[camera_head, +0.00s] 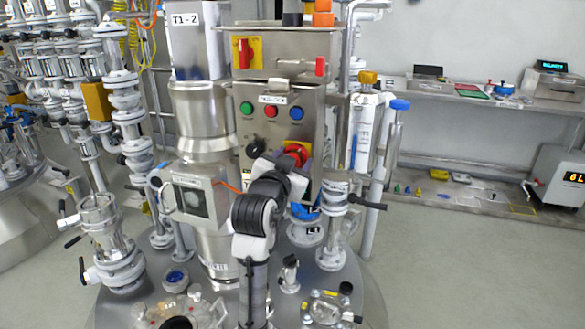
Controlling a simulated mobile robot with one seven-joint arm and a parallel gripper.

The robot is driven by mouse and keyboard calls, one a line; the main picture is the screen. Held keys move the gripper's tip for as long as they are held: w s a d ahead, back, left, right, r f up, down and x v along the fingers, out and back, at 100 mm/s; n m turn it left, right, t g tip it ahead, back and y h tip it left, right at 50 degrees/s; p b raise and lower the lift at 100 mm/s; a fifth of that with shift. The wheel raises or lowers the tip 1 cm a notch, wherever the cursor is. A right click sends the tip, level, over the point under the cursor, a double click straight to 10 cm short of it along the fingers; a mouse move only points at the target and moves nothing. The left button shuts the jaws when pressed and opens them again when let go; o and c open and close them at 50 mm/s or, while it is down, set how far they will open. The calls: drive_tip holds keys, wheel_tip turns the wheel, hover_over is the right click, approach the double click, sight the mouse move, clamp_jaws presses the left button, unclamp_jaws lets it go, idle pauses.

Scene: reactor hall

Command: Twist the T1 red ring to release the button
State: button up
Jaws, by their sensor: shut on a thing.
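The red ring (298,150) sits on a yellow plate low on the right of the steel control panel (259,138). My arm comes up from below in front of the panel. My gripper (290,162) is at the ring, over its lower left part, and is shut on it. The fingers are small and partly hidden by my wrist, so their exact hold is hard to see. The button in the ring cannot be told apart from it.
Green (246,108), red (271,111) and blue (296,114) buttons and a black knob (256,147) are near on the panel. A red switch (244,52) is above. Pipes and valves crowd the left.

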drive_tip(key=shift+m+b, duration=0.85)
drive_tip(key=shift+m, duration=0.65)
drive_tip(key=o, duration=1)
drive_tip(key=shift+c, duration=0.2)
drive_tip(key=b+v, duration=0.2)
drive_tip(key=v, duration=1.2)
drive_tip(key=shift+b, duration=0.3)
drive_tip(key=shift+w+r, duration=0.1)
